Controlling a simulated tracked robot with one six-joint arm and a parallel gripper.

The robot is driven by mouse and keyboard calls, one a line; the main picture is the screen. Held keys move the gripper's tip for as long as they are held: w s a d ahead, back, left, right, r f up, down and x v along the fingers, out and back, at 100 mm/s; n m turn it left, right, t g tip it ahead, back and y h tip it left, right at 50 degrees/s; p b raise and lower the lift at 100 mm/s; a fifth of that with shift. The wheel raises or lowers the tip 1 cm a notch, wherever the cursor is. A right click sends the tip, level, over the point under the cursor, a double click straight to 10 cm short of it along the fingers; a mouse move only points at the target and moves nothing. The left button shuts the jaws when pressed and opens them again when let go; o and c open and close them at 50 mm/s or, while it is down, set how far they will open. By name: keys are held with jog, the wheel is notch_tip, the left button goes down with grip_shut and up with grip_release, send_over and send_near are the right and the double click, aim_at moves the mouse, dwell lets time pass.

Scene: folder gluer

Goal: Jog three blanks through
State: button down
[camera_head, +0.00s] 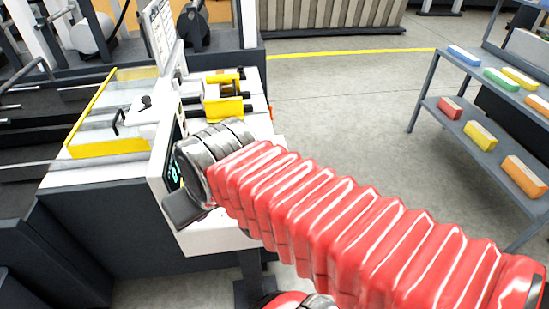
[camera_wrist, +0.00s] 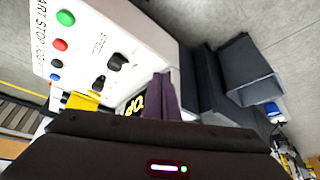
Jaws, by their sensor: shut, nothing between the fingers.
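In the wrist view a white control panel (camera_wrist: 130,35) carries a row of buttons: a green button (camera_wrist: 66,18), a red button (camera_wrist: 60,44), a black button (camera_wrist: 57,63) by the JOG label and a blue button (camera_wrist: 54,77). A black knob (camera_wrist: 118,62) sits by a speed label, with another dark knob nearby. My gripper (camera_wrist: 163,82) is shut and empty, its purple fingers in front of the panel's edge and partly covering a display with yellow characters (camera_wrist: 134,104). The buttons lie left of the fingertips. In the head view my arm hides most of the panel. I cannot make out any blanks.
The folder gluer's bed with a yellow guard (camera_head: 110,148) is at left, and a yellow fixture (camera_head: 223,108) stands behind the panel. A shelf rack (camera_head: 440,110) with coloured boxes stands at right. The grey floor between is clear.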

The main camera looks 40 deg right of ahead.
jog(key=w+d+m+y, duration=0.2)
jog(key=w+d+m, duration=0.7)
jog(key=d+m, duration=0.55)
jog(key=d+r+m+t, duration=0.3)
jog(key=d+m, duration=0.7)
jog(key=d, duration=0.2)
jog(key=shift+d+m+h, duration=0.2)
jog(key=shift+m+h, duration=0.15)
jog(key=shift+h, duration=0.05)
jog(key=shift+s+f, duration=0.1)
jog(key=shift+f, duration=4.2)
jog(key=shift+f, duration=0.1)
jog(key=shift+w+f, duration=0.2)
jog(key=shift+f, duration=0.15)
